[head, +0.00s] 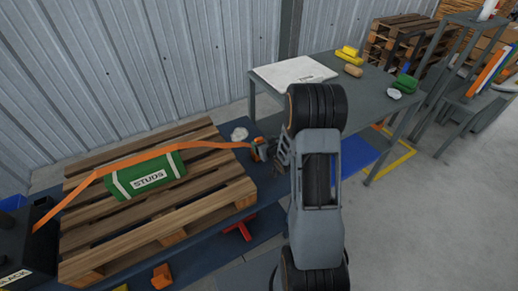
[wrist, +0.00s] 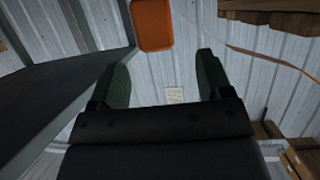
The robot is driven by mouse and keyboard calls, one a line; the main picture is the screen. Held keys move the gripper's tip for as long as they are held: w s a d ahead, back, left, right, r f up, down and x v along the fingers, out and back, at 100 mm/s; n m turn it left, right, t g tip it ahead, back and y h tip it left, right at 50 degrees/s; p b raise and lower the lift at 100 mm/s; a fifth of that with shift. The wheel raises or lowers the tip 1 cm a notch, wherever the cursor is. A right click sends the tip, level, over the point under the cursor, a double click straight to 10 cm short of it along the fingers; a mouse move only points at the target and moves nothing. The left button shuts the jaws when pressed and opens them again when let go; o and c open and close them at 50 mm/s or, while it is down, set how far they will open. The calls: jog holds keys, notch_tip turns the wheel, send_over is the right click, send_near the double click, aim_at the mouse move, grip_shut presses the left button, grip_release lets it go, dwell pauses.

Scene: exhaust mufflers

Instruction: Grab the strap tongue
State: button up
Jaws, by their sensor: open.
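An orange strap (head: 100,172) runs from the black box at left, over a green box marked STUDS (head: 147,176), to a small dark and orange buckle-like piece (head: 259,149) beside my gripper (head: 283,152). I cannot make out the strap tongue there for certain. In the wrist view, a flat orange piece with rounded corners (wrist: 152,24) is at the top, beyond the fingertips; I cannot tell if it is the tongue. My gripper (wrist: 162,72) is open, with nothing between its dark green fingers. A thin orange strap line (wrist: 268,57) crosses the upper right.
A wooden pallet (head: 225,195) lies on a dark blue surface under the green box. A red piece (head: 239,229) and an orange piece (head: 162,276) lie in front. A grey table (head: 385,95) stands behind my arm. Open floor (head: 450,210) lies right.

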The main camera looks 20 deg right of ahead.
aim_at(260, 139)
jog(key=shift+x, duration=2.65)
jog(key=shift+d, duration=0.1)
jog(key=c, duration=1.3)
jog(key=shift+o, duration=0.2)
jog(key=shift+r, duration=0.1)
